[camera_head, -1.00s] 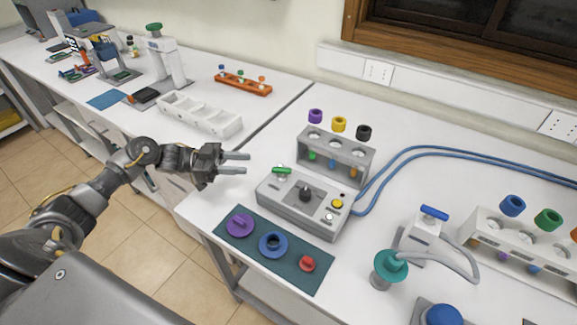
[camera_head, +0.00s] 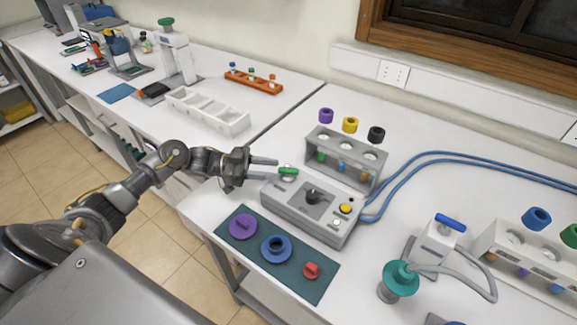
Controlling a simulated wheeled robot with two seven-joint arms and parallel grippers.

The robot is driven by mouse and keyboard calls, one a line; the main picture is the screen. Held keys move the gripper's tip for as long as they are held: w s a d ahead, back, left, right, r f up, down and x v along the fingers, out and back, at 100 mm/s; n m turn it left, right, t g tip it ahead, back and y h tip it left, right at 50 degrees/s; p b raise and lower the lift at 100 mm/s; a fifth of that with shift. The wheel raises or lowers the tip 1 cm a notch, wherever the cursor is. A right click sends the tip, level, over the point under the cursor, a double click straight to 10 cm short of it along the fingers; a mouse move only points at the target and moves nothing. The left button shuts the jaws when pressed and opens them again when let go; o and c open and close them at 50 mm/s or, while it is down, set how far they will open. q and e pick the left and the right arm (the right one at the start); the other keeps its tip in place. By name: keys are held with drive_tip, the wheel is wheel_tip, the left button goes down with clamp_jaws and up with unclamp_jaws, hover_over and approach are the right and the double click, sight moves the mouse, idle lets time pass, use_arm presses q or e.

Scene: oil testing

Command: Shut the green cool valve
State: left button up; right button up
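The green valve handle (camera_head: 288,170) is a short bar on the top left corner of the grey control box (camera_head: 318,232). It lies roughly crosswise in the picture. My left gripper (camera_head: 273,168) comes in from the left with its two fingers apart. The fingertips are right at the left end of the green handle, and I cannot tell whether they touch it. My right gripper is not in view.
A grey rack (camera_head: 345,160) with tubes stands behind the box. A dark green mat (camera_head: 292,284) with purple, blue and red parts lies in front. Blue hoses (camera_head: 420,157) run off to the right. A white compartment tray (camera_head: 240,121) stands at the back left.

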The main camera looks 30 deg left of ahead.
sight(288, 169)
use_arm(q)
drive_tip(key=p+x, duration=0.1)
drive_tip(key=x, duration=0.3)
drive_tip(key=shift+d+r, duration=0.2)
drive_tip(key=shift+d, duration=0.05)
drive_tip(key=shift+w+d+f+p, duration=0.2)
drive_tip(key=shift+w+d+p, duration=0.2)
drive_tip(key=shift+d, duration=0.3)
drive_tip(key=shift+s, duration=0.1)
drive_tip(key=shift+c, duration=0.2)
clamp_jaws()
